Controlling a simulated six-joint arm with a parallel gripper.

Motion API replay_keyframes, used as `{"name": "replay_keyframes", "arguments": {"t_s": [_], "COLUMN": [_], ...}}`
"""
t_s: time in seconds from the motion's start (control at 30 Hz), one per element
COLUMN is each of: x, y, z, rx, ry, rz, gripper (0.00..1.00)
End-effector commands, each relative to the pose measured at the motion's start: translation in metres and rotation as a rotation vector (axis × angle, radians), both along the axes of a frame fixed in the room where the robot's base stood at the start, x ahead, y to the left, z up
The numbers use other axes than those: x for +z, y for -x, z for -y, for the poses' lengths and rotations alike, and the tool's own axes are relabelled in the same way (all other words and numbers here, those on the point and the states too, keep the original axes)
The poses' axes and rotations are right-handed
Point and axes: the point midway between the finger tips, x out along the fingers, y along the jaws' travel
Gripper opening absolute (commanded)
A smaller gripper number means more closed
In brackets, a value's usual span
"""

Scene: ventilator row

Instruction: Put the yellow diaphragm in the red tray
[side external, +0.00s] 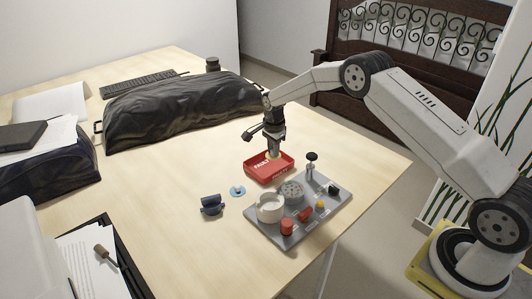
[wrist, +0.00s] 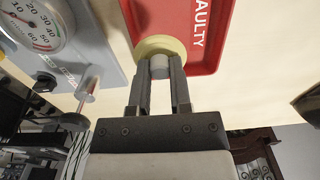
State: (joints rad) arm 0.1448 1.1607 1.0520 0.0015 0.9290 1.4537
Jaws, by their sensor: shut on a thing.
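My gripper (wrist: 160,80) is shut on the yellow diaphragm (wrist: 172,45), a pale yellow disc with a grey stem between the fingertips. In the side external view my gripper (side external: 273,153) points down over the red tray (side external: 258,176), and the diaphragm shows only as a small yellow patch at the fingertips. The red tray also fills the top of the wrist view (wrist: 207,62), with the white word FAULTY on it. The diaphragm overlaps the tray's area in both views. I cannot tell whether it touches the tray floor.
A grey board (side external: 292,228) with a gauge, a white cup and several small parts lies just in front of the tray. A blue-and-white disc (side external: 237,191) and a dark blue part (side external: 211,205) lie to the left. A long black bag (side external: 180,107) lies behind.

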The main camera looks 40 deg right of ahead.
Motion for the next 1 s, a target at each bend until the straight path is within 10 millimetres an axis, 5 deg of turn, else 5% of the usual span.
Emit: {"name": "replay_keyframes", "arguments": {"t_s": [0.53, 1.0], "x": [-0.011, -0.043], "y": [-0.009, -0.01], "z": [0.001, 0.001], "rx": [0.0, 0.0], "ry": [0.0, -0.001], "rz": [0.0, 0.001], "gripper": [0.0, 0.0]}}
